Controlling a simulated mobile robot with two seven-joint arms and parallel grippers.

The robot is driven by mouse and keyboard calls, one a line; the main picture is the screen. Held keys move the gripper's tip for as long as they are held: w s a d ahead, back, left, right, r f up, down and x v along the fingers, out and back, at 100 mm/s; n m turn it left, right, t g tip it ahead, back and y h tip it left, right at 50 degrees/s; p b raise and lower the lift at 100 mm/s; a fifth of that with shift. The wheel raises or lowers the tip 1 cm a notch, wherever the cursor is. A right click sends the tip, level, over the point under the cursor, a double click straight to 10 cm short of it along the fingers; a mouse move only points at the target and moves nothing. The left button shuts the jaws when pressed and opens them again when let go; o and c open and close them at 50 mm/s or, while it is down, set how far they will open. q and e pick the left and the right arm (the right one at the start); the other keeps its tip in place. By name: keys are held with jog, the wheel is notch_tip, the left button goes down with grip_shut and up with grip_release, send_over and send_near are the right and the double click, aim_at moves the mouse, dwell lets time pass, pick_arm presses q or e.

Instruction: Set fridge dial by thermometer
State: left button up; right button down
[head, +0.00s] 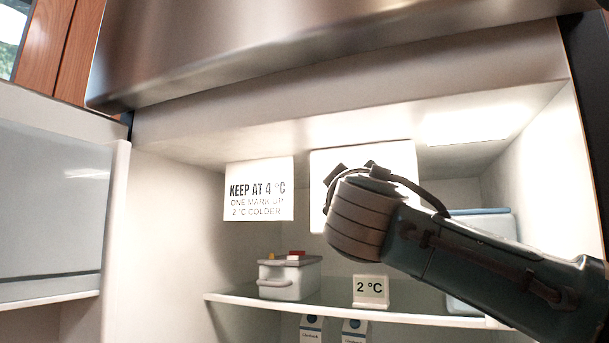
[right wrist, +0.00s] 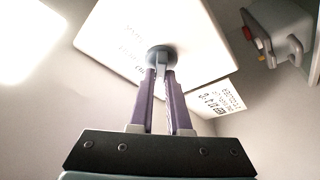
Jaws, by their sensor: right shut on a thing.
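In the right wrist view my right gripper (right wrist: 160,80) is shut on the dark round dial (right wrist: 160,53), which sits on a white panel (right wrist: 110,30). In the head view my right arm covers the dial and much of the panel (head: 402,158) on the fridge's back wall. The thermometer display (head: 371,290) stands on the shelf and reads 2 °C. A sign (head: 258,189) left of the panel reads "KEEP AT 4 °C, ONE MARK UP 2 °C COLDER". The dial's pointer setting cannot be read. My left gripper is not in view.
A white handled box (head: 289,277) with red and yellow bits on top stands on the shelf (head: 235,297). A blue-lidded container (head: 500,222) is partly behind my arm. Cartons (head: 311,327) stand below. The open fridge door (head: 55,210) is at left.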

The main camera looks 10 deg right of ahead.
jog(key=shift+d+f, duration=0.1)
dwell(0.4)
jog(key=c, duration=0.9)
grip_release()
jog(key=p+v, duration=0.1)
jog(key=v, duration=0.9)
